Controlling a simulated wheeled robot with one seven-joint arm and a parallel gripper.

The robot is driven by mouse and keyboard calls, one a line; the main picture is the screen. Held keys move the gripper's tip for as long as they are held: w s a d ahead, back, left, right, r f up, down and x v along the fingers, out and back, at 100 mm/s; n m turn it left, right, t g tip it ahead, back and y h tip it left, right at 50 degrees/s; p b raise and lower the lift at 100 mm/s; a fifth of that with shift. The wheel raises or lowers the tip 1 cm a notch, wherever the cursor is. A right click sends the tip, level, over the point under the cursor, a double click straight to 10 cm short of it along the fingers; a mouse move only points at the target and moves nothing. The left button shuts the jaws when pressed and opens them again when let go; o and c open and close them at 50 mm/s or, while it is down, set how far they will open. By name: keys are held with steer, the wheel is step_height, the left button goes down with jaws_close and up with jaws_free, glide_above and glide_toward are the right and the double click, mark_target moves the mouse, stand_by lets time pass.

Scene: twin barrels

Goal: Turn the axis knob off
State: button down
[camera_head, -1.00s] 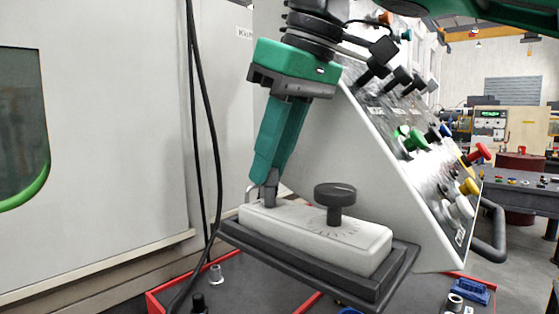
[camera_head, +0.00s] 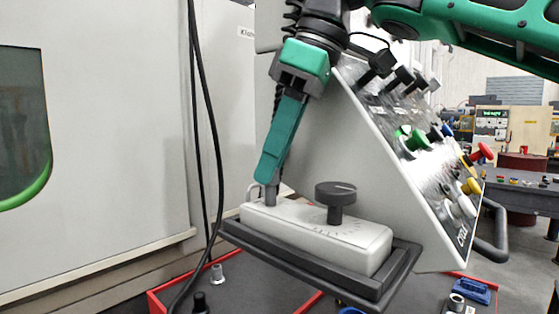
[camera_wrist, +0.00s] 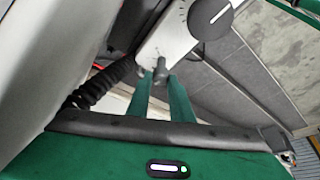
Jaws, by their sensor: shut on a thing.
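A light grey control box (camera_head: 310,230) sits on a dark tray. A large round black knob (camera_head: 335,191) stands near its middle beside a printed dial, and it also shows at the top of the wrist view (camera_wrist: 210,17). A small grey knob (camera_head: 271,192) stands at the box's left end; it shows in the wrist view (camera_wrist: 161,66) between the fingertips. I cannot read which knob is the axis knob. My gripper (camera_head: 268,186) points down at the small knob, its green fingers (camera_wrist: 160,82) shut on it from both sides. The fingers partly hide that knob.
A slanted panel with coloured buttons (camera_head: 435,160) rises behind and right of the box, close to my arm. Black cables (camera_head: 203,120) hang at the left in front of a pale machine cabinet (camera_head: 110,150). A red-edged work surface (camera_head: 245,285) lies below.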

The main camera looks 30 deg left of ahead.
steer(key=shift+w, duration=0.1)
stand_by(0.4)
steer(key=c, duration=1.6)
jaws_free()
steer(key=shift+v, duration=5.95)
steer(key=shift+w, duration=0.1)
